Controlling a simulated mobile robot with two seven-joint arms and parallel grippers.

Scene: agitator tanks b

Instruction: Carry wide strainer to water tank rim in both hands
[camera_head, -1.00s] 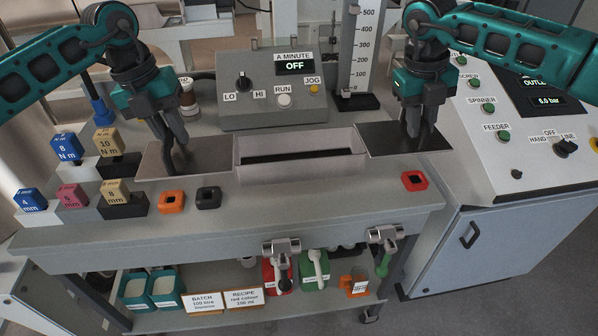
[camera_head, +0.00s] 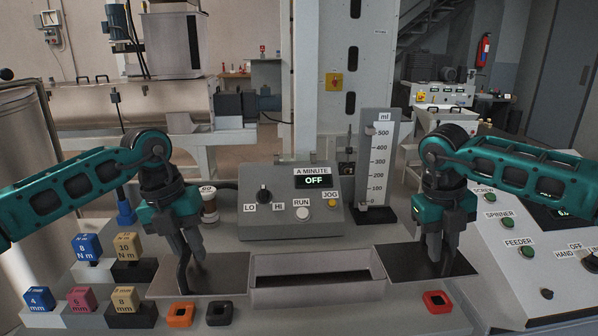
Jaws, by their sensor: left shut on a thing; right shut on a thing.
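The wide strainer appears to be the long piece on the bench (camera_head: 233,235), with a pale open trough (camera_head: 318,292) in the middle and a flat dark plate on each side, left (camera_head: 222,284) and right (camera_head: 398,268). My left gripper (camera_head: 185,266) is shut over the left plate on what looks like a dark upright handle. My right gripper (camera_head: 437,258) is shut the same way over the right plate. The fingers partly hide both grips. I cannot tell whether the strainer touches the bench. I cannot tell which vessel is the water tank.
A control box (camera_head: 290,214) and a measuring scale (camera_head: 378,165) stand close behind the strainer. Labelled blocks (camera_head: 125,247) stand at left. Orange (camera_head: 180,314), black (camera_head: 219,312) and red (camera_head: 437,302) pieces lie in front. A switch console (camera_head: 520,240) is at right; a steel vessel (camera_head: 22,165) is at far left.

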